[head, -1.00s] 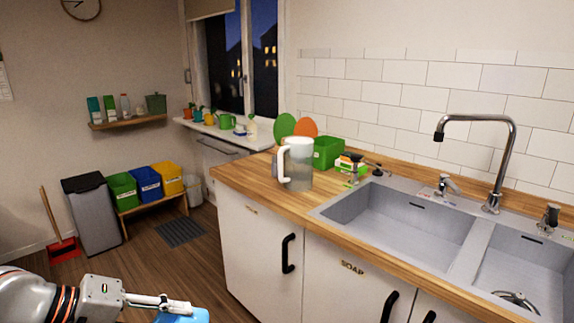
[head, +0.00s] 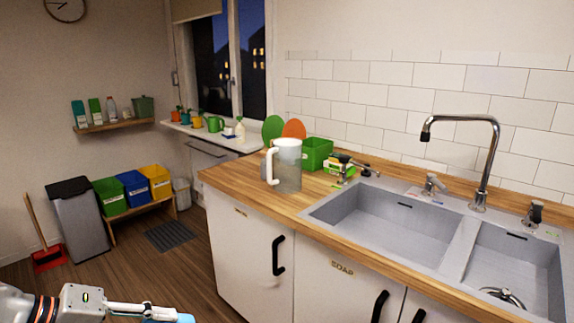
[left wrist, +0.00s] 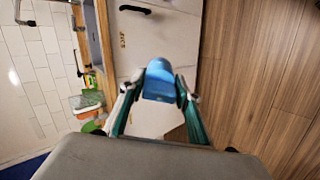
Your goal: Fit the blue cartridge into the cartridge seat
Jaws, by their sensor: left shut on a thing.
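The blue cartridge (left wrist: 160,82) is held between the fingers of my left gripper (left wrist: 158,92) in the left wrist view. In the head view only the top of the blue cartridge (head: 172,319) shows at the bottom edge, with my left gripper (head: 155,312) partly cut off. The gripper is over the floor, in front of the white cabinets and apart from them. A clear pitcher with a white handle (head: 288,165) stands on the counter's left end. I cannot make out a cartridge seat. My right gripper is not in view.
The wooden counter (head: 235,180) holds a double sink (head: 390,220) with a tall tap (head: 490,160). A green box (head: 316,153) stands behind the pitcher. Colored bins (head: 133,187) and a grey bin (head: 77,222) stand at the back left.

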